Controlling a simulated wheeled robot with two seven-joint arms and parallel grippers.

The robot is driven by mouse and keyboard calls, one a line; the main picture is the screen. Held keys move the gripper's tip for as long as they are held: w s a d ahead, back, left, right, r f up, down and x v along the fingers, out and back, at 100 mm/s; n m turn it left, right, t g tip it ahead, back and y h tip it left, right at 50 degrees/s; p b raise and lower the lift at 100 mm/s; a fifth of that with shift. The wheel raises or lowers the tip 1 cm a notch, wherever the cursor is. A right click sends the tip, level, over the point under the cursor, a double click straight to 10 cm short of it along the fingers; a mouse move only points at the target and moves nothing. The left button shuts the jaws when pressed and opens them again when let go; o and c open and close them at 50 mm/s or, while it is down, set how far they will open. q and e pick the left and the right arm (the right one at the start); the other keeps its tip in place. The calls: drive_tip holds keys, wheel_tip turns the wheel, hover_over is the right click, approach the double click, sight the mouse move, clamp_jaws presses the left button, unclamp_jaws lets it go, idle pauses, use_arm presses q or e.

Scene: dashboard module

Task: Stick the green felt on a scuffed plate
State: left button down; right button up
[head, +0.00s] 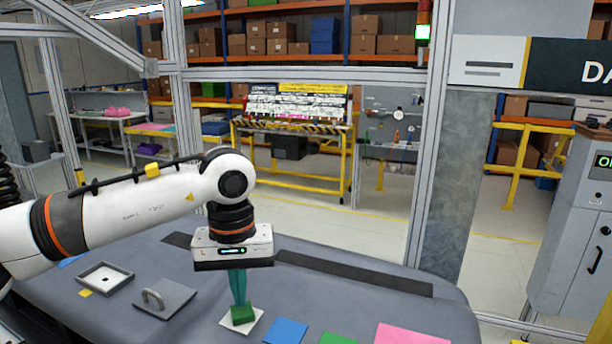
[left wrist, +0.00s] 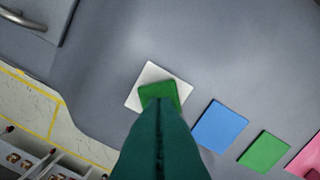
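My left gripper (head: 239,304) points straight down with its teal fingers close together, shut on a small green felt (head: 243,315). The green felt is at the fingertips, over the white square plate (head: 229,324) on the grey table. In the left wrist view the green felt (left wrist: 158,92) covers the plate's middle and near part, turned relative to the plate (left wrist: 138,95). The fingers (left wrist: 158,125) hide the felt's near part. I cannot tell whether the felt touches the plate, and no scuff shows. My right gripper is not in view.
Right of the plate lie a blue square (head: 285,331), another green square (head: 338,339) and a pink sheet (head: 410,334). To the left are a grey panel with a handle (head: 170,300) and a shallow open tray (head: 122,275). A dark strip (head: 355,274) runs along the back.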

sight(242, 310)
use_arm(q)
drive_tip(key=shift+f+b, duration=0.6)
drive_tip(key=shift+f, duration=0.15)
drive_tip(key=shift+s+f, duration=0.1)
drive_tip(key=shift+f, duration=0.1)
idle(0.6)
wheel_tip(242, 310, up, 8)
drive_tip(key=p, duration=0.5)
drive_tip(key=shift+r, duration=0.15)
idle(0.3)
